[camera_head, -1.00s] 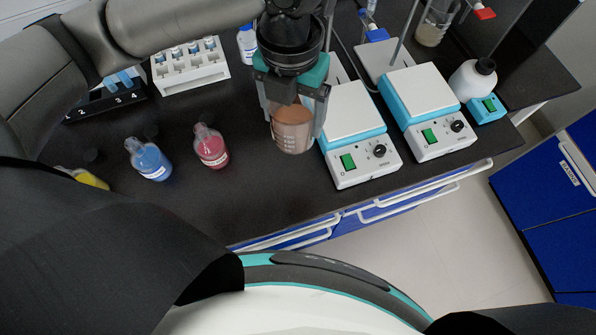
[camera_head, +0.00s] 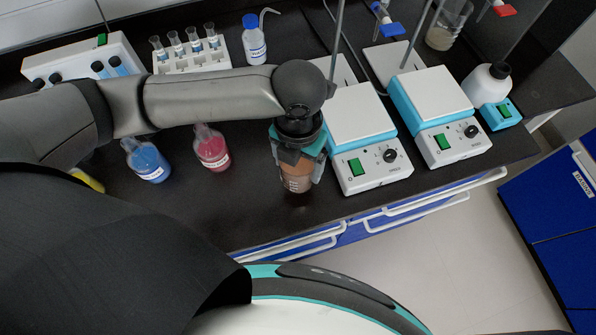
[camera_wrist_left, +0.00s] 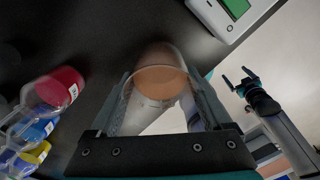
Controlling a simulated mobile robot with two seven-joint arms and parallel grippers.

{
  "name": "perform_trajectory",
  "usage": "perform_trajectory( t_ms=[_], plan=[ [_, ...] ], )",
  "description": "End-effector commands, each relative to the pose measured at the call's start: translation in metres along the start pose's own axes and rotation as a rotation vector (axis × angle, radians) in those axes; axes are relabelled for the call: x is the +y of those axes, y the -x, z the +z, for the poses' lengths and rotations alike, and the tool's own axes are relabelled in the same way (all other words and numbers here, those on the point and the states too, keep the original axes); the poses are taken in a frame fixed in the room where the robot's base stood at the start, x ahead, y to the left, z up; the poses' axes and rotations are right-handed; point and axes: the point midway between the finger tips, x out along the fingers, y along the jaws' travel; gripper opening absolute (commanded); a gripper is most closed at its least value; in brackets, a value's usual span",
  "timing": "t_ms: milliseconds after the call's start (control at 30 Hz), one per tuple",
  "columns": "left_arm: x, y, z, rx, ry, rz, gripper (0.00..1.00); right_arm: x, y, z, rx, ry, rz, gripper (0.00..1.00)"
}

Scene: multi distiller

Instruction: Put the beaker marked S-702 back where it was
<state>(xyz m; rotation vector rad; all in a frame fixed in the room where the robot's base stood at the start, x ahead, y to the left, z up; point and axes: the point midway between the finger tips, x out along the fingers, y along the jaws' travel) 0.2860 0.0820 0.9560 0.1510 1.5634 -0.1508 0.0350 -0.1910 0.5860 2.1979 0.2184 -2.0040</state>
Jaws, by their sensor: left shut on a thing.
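My left gripper (camera_head: 298,158) is shut on a glass beaker (camera_head: 296,183) with brown-orange liquid. In the left wrist view the beaker (camera_wrist_left: 160,88) sits between the two fingers (camera_wrist_left: 162,98). Its marking is too small to read. It is near the bench's front edge, left of the nearer hotplate stirrer; I cannot tell whether its base touches the bench. A second beaker (camera_head: 448,25) with cloudy liquid is at the back right. My right gripper (camera_wrist_left: 240,80) shows in the left wrist view, fingers apart and empty.
Two hotplate stirrers (camera_head: 358,112) (camera_head: 430,95) stand right of the beaker. A red flask (camera_head: 211,150) and a blue flask (camera_head: 147,162) are to its left. A vial rack (camera_head: 190,55) and a white bottle (camera_head: 487,85) stand farther back. Black bench between red flask and beaker is clear.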

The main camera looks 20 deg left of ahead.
Motion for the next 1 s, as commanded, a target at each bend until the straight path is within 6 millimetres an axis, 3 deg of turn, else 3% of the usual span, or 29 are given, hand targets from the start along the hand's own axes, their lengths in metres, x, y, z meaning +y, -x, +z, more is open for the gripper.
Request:
perform_trajectory(
  t_ms=[300,700,733,867,1000],
  plan=[
    [0.0,-0.04,-0.001,0.001,0.0,0.0,0.09,-0.001,-0.009,0.001,0.0,-0.001,-0.001,1.0],
    [0.0,-0.044,0.0,-0.001,-0.001,0.0,0.09,-0.004,-0.009,0.001,0.0,-0.003,-0.005,1.0],
    [0.0,-0.044,0.0,0.0,-0.001,0.0,0.85,-0.004,-0.009,0.0,0.0,-0.003,-0.005,1.0],
    [0.0,-0.044,-0.001,0.001,-0.001,0.0,0.99,-0.004,-0.009,0.001,0.0,-0.003,-0.005,1.0],
    [0.0,-0.044,-0.001,0.001,-0.001,0.0,1.0,-0.004,-0.009,0.001,0.0,-0.003,-0.005,1.0]
  ],
)
